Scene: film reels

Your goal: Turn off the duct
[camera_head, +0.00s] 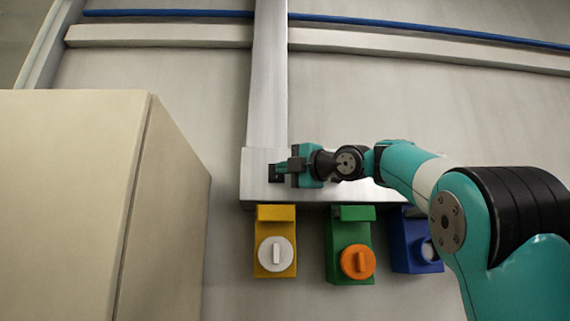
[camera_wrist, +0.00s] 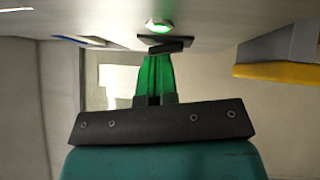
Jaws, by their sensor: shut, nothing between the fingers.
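The duct is a grey metal panel (camera_head: 262,195) on the wall, with a vertical channel (camera_head: 268,80) rising from it. A small dark piece (camera_head: 275,173) sits at the panel's left part and looks like a switch. In the wrist view a dark block (camera_wrist: 167,46) shows beside a lit green round light (camera_wrist: 159,25) on the pale surface. My gripper (camera_head: 290,166) is in front of the panel, pointing left. Its green fingers (camera_wrist: 155,75) are shut and empty, with their tips at the dark block. Whether they touch it I cannot tell.
Below the panel hang a yellow box (camera_head: 264,240) with a white knob, a green box (camera_head: 340,236) with an orange knob and a blue box (camera_head: 400,243) partly behind my arm. A large beige cabinet (camera_head: 70,190) stands at the left. Bare wall lies between.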

